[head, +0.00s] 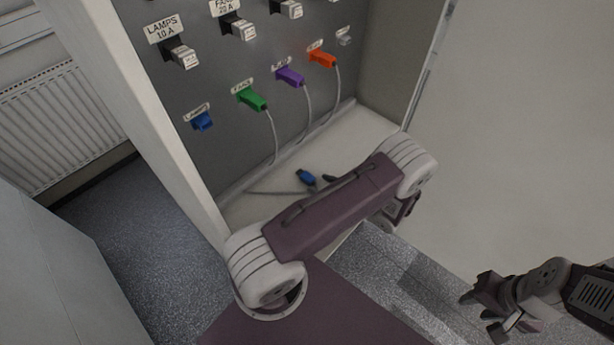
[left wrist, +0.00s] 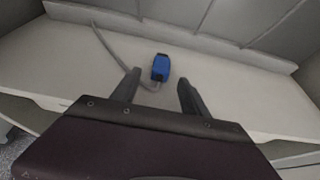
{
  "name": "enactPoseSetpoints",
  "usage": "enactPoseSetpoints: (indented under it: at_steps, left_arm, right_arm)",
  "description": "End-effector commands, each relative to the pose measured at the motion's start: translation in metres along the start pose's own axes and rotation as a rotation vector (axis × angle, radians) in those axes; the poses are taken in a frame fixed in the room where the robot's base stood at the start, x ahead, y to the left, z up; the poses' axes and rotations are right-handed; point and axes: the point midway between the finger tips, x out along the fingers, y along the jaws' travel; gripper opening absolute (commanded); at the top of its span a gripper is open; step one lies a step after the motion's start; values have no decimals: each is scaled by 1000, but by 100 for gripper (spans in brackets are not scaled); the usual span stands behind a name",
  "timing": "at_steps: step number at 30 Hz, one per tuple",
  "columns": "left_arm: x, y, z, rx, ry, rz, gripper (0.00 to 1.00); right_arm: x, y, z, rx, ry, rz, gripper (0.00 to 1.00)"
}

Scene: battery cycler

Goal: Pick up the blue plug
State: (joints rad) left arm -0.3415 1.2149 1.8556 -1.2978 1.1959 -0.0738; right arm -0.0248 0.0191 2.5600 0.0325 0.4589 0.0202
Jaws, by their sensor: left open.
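The blue plug (head: 306,177) lies on the pale shelf at the foot of the grey panel, with a grey cable. In the left wrist view the blue plug (left wrist: 160,67) lies between and just beyond the two dark fingertips of my left gripper (left wrist: 156,84). The fingers are apart and nothing is held. In the head view my left arm hides most of that gripper; a dark fingertip (head: 330,179) shows near the plug. My right gripper (head: 483,309) is at the lower right, away from the shelf, with its fingers apart and empty.
A blue socket (head: 202,121) sits on the panel. Green (head: 252,99), purple (head: 290,76) and orange (head: 323,58) plugs are seated there with hanging cables. Switches line the panel above. The shelf (head: 345,135) has a raised back edge; side walls flank it.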

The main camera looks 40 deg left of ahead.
Motion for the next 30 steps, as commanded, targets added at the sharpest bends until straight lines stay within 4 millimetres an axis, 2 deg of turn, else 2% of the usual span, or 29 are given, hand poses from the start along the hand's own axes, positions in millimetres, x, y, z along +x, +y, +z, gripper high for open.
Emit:
enactPoseSetpoints:
  at_steps: [2, 6, 13, 14, 19, 20, 30]
  left_arm:
    - [15, 0, 5, 0, 0, 8, 53]
    - [35, 0, 3, 1, -1, 5, 53]
    - [39, -1, 1, -1, 0, 1, 53]
    - [39, -1, 1, -1, 0, 1, 50]
    - [38, -1, 1, 0, 0, 1, 3]
    - [38, -1, 1, 0, 0, 1, 0]
    - [37, -2, 5, -1, 0, 1, 0]
  right_arm:
    - [-11, 0, -1, 0, 0, 0, 36]
    - [-13, 0, -2, 0, 0, 0, 36]
    - [-13, 0, -1, 0, 0, 0, 36]
    - [-12, 0, -1, 0, 0, 0, 36]
    - [-12, 0, -1, 0, 0, 0, 36]
    - [-12, 0, -1, 0, 0, 0, 36]
    - [-12, 0, -1, 0, 0, 0, 36]
